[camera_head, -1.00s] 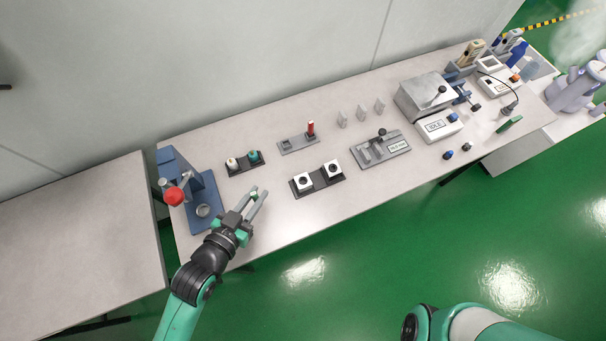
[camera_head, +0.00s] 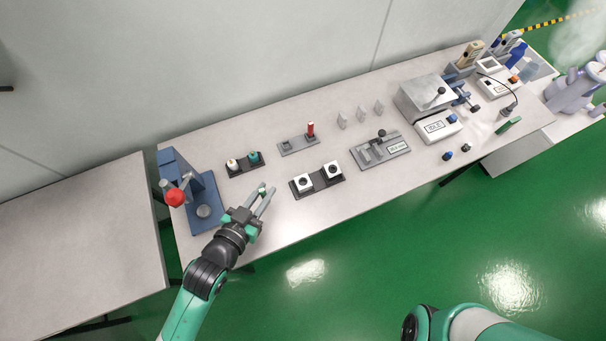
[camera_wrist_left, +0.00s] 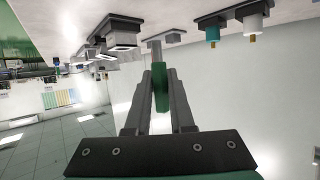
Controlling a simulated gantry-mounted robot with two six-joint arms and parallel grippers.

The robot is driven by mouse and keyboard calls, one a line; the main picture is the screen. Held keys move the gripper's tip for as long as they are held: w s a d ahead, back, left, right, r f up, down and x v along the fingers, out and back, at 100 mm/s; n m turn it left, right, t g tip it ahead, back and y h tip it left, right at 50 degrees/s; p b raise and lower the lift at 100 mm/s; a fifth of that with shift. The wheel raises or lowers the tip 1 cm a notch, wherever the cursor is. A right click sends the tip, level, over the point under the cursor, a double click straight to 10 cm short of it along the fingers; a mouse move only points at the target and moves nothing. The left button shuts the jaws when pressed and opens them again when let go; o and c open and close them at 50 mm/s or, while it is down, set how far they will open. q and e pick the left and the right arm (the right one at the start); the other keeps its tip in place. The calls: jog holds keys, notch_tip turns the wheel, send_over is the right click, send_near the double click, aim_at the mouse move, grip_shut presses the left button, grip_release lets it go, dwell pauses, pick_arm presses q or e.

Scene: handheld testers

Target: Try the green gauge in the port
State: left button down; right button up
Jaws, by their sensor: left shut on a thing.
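My left gripper (camera_head: 265,193) is shut on the green gauge (camera_wrist_left: 161,90), above the front of the bench and left of the white blocks. In the left wrist view the green body sits between the fingertips (camera_wrist_left: 160,95), with a grey end pointing away. In the head view only a little green (camera_head: 262,188) shows at the fingertips. Two white blocks with dark round holes, (camera_head: 303,182) and (camera_head: 332,168), stand on a dark base; the gauge is apart from both. A red gauge (camera_head: 310,129) stands upright in a grey holder (camera_head: 297,146) beside an empty square slot. My right gripper is out of view.
A dark rack with a white and a teal piece (camera_head: 253,156) stands behind the gripper. A blue press with a red knob (camera_head: 174,197) is at the left. A grey fixture (camera_head: 380,150) and a metal box (camera_head: 426,95) stand to the right. The front strip of bench is clear.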

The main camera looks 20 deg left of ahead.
pick_arm(q)
jog(key=shift+w+d+b, duration=0.25)
jog(key=shift+w+d, duration=0.8)
jog(key=shift+w, duration=0.4)
jog(key=shift+w+d+b, duration=0.3)
jog(key=shift+w+d, duration=0.8)
jog(key=shift+w, duration=0.4)
jog(key=shift+w+d+b, duration=0.25)
jog(key=shift+w+d, duration=0.8)
jog(key=shift+w, duration=0.4)
jog(key=shift+w+d, duration=0.1)
jog(key=shift+f+b, duration=0.75)
jog(key=shift+f, duration=0.45)
dwell(0.8)
notch_tip(320, 180, up, 6)
jog(key=p, duration=0.6)
jog(key=shift+r+p, duration=0.25)
jog(key=shift+p, duration=0.05)
dwell(0.4)
